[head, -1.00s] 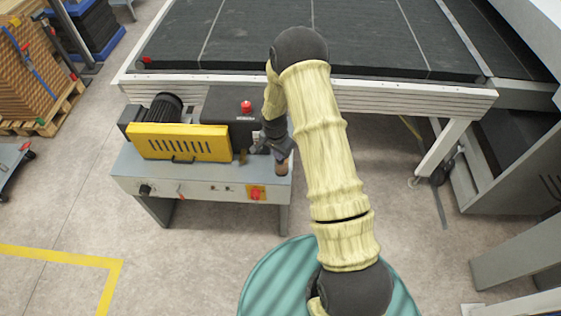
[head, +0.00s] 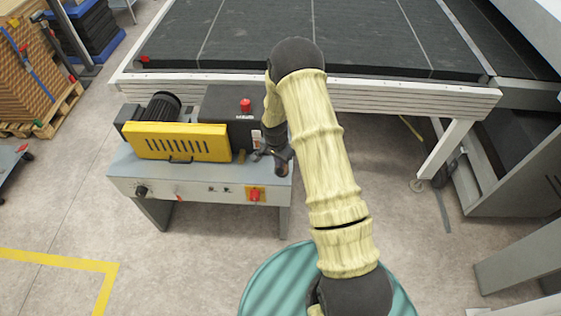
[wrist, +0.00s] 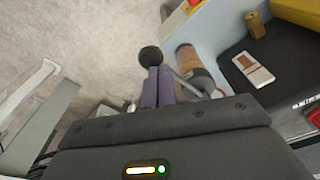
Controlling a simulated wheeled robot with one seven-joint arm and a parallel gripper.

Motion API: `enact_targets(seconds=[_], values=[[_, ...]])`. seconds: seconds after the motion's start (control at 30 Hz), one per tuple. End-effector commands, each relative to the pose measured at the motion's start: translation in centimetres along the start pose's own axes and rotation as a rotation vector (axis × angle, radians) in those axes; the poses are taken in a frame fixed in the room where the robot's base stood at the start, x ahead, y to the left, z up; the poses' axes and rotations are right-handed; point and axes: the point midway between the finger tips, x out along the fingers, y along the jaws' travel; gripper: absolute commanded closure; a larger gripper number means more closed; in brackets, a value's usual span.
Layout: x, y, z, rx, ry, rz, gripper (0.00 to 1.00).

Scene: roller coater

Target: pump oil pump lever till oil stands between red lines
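The oil pump lever is a thin grey rod (wrist: 186,82) with a black ball knob (wrist: 150,57). My gripper (wrist: 154,76) has its purple fingers close together at the knob in the wrist view, seemingly closed on it. In the head view my gripper (head: 272,153) is at the right end of the machine, and my arm hides part of it. A sight glass (wrist: 188,60) with orange-brown oil stands beside the lever, to the right of the knob. Its red lines cannot be made out, so the oil level against them cannot be told.
The machine has a yellow cover (head: 178,142), a black housing (head: 222,104) with a red button, and a grey bench (head: 140,176) with switches. A long conveyor table (head: 330,90) stands behind. A teal drum (head: 275,285) is in front.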

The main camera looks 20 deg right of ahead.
Motion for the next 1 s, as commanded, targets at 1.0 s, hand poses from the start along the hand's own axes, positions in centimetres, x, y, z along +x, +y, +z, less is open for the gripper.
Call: enact_targets(seconds=[1.0], values=[[-1.1,0.0,3.0,0.000,0.000,-0.001,1.00]])
